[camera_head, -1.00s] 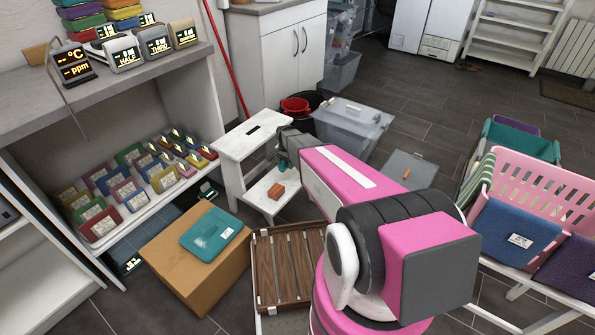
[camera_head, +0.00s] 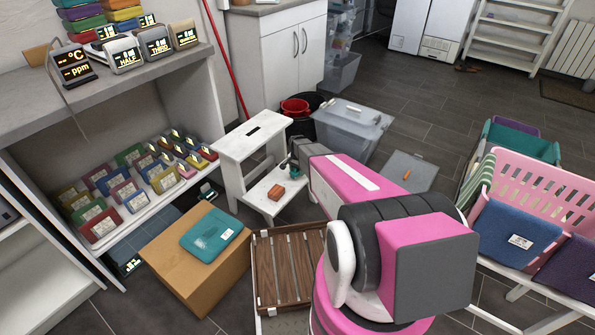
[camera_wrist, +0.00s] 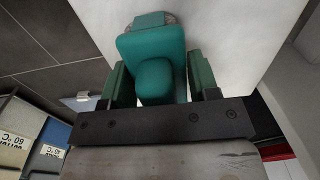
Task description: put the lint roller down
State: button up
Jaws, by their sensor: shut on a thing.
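My gripper (camera_wrist: 158,88) is shut on a teal thing (camera_wrist: 150,50), which I take to be the lint roller; its blocky body shows between the two dark green fingers in the wrist view. A white surface fills the background behind it there. In the head view my gripper (camera_head: 294,165) is at the right side of the white step stool (camera_head: 250,140), near its lower step. The held thing is too small and covered to make out there. I cannot tell whether it touches the step.
An orange block (camera_head: 276,192) lies on the stool's lower step. A cardboard box (camera_head: 190,262) with a teal packet (camera_head: 211,233) and a wooden slatted crate (camera_head: 287,262) are in front. A pink basket (camera_head: 535,185) is at right.

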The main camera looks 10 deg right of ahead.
jog(key=shift+f, duration=0.15)
jog(key=o, duration=0.8)
jog(key=shift+o, duration=0.2)
notch_tip(320, 180, up, 12)
jog(key=shift+s+r, duration=0.1)
jog(key=shift+r, duration=0.05)
jog(key=s+r+n, duration=0.3)
jog(key=s+r, duration=0.2)
jog(key=s, duration=0.5)
jog(key=s+r+n, duration=0.3)
jog(key=s+r, duration=0.3)
jog(key=s, duration=0.4)
jog(key=s+r+n, duration=0.3)
jog(key=s+r, duration=0.2)
jog(key=s, duration=0.5)
jog(key=shift+r, duration=0.15)
jog(key=shift+d, duration=0.1)
